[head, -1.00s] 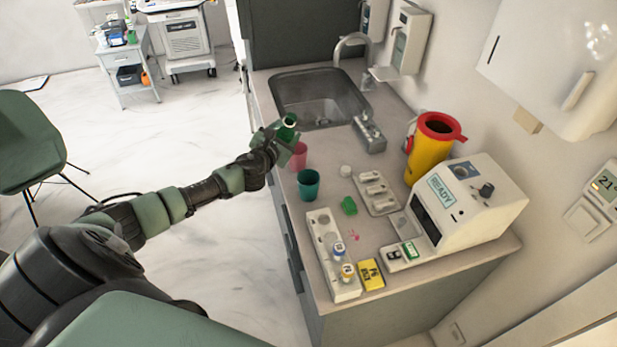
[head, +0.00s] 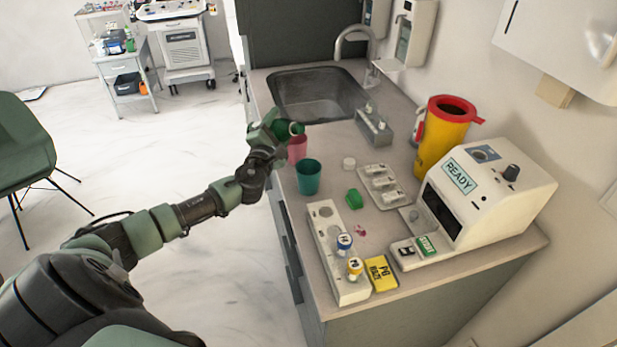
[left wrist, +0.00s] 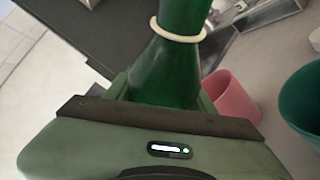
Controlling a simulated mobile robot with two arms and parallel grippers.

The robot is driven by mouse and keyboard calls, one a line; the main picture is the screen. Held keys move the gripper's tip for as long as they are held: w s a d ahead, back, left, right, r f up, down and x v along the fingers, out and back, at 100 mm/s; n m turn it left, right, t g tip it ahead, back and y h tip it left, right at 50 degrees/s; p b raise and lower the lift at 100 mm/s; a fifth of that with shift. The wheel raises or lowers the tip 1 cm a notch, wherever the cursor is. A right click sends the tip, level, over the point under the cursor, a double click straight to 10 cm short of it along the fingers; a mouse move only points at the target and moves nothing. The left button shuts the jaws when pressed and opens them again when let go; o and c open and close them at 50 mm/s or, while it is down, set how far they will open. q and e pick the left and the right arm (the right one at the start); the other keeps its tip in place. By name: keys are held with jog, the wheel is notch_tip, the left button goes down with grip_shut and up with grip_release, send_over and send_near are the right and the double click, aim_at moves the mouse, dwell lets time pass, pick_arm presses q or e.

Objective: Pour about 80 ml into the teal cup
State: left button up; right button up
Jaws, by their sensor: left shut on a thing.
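The teal cup (head: 309,177) stands upright on the counter, near its left edge. It also shows at the right edge of the left wrist view (left wrist: 303,105). A pink cup (head: 297,148) stands just behind it, partly hidden by my gripper; it shows too in the left wrist view (left wrist: 233,96). My left gripper (head: 272,130) is shut on a green bottle (head: 290,129), above and beside the pink cup. In the left wrist view the bottle (left wrist: 170,68) has a pale ring at its neck. Its mouth is out of that view. In the head view the bottle looks tilted, mouth to the right. My right gripper is not in view.
A green lid-like piece (head: 354,198) lies right of the teal cup. A white rack with vials (head: 327,238), a white tray (head: 380,187), a READY machine (head: 478,200) and a yellow bin (head: 440,140) occupy the counter. The sink (head: 318,97) is behind.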

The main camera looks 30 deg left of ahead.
pick_arm(q)
jog(key=m+t+b, duration=0.1)
jog(key=m+b, duration=0.1)
jog(key=b, duration=0.1)
jog(key=shift+a+f, duration=0.1)
jog(key=shift+a, duration=0.1)
jog(key=shift+d+r+m, duration=0.2)
jog(key=shift+r+m, duration=0.05)
jog(key=shift+m, duration=0.05)
jog(key=shift+d+m+t+b, duration=0.3)
jog(key=shift+m+t, duration=0.1)
jog(key=shift+m, duration=0.1)
jog(key=shift+r+m+b, duration=0.1)
jog(key=shift+m+b, duration=0.3)
jog(key=shift+d+m+t+b, duration=0.1)
jog(key=shift+m+t+b, duration=0.5)
jog(key=shift+m, duration=0.4)
jog(key=shift+s+a+r, duration=0.1)
jog(key=shift+a, duration=0.15)
jog(key=shift+a, duration=0.5)
jog(key=shift+m+h, duration=0.3)
jog(key=shift+h, duration=0.1)
jog(key=shift+m+t+b, duration=0.4)
jog(key=shift+m+b, duration=0.2)
jog(key=shift+b, duration=0.1)
dwell(0.4)
